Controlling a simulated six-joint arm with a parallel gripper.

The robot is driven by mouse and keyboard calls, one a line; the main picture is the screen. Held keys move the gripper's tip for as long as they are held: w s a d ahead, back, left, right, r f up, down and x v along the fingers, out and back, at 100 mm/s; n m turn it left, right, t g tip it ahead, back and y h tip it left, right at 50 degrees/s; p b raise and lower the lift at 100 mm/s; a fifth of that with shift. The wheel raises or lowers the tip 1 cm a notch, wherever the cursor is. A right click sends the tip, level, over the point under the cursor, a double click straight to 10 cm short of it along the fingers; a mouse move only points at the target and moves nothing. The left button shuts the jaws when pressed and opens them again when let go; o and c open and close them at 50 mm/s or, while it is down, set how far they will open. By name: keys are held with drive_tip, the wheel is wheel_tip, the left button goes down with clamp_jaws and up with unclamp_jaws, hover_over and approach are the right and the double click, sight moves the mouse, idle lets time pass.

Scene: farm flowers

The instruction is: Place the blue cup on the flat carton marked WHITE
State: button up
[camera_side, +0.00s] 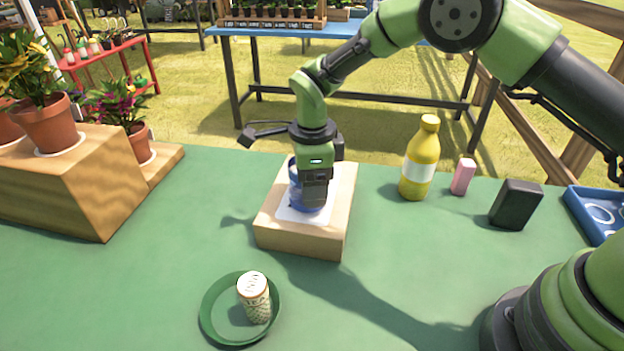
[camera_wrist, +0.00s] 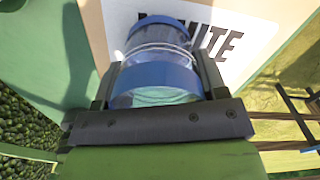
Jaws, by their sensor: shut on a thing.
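The blue cup (camera_side: 297,190) is clear with blue bands and is mostly hidden behind my gripper (camera_side: 316,200) in the side view. In the wrist view the cup (camera_wrist: 158,62) sits between the two jaws of my gripper (camera_wrist: 158,85), which are shut on it. The flat carton (camera_side: 300,239) is a tan box with a white label on top, and the cup is over that label. In the wrist view the carton's label (camera_wrist: 236,42) shows part of the word WHITE. I cannot tell whether the cup's base touches the carton.
A green saucer (camera_side: 212,323) with a patterned can (camera_side: 256,301) is at the front. A yellow bottle (camera_side: 420,160), a pink block (camera_side: 463,176), a black block (camera_side: 515,204) and a blue tray (camera_side: 585,218) stand to the right. Potted plants on a wooden stand (camera_side: 100,205) are at left.

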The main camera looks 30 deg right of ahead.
drive_tip(key=shift+f, duration=0.1)
drive_tip(key=o, duration=0.9)
drive_tip(key=shift+o, duration=0.2)
wheel_tip(320, 180, up, 12)
drive_tip(key=shift+r, duration=0.25)
drive_tip(key=s+d+r+n+t+y, duration=0.15)
drive_tip(key=s+d+r+n, duration=0.3)
drive_tip(key=r, duration=0.45)
drive_tip(key=s+d+r+n+t, duration=0.1)
drive_tip(key=s+d+n+t, duration=0.1)
drive_tip(key=s+n, duration=0.5)
drive_tip(key=s+d+r+n+t, duration=0.1)
drive_tip(key=s+d+n+t, duration=0.1)
drive_tip(key=s+n, duration=0.6)
drive_tip(key=s+t, duration=0.1)
drive_tip(key=s, duration=0.4)
drive_tip(key=shift+d+t, duration=0.3)
drive_tip(key=shift+t, duration=0.05)
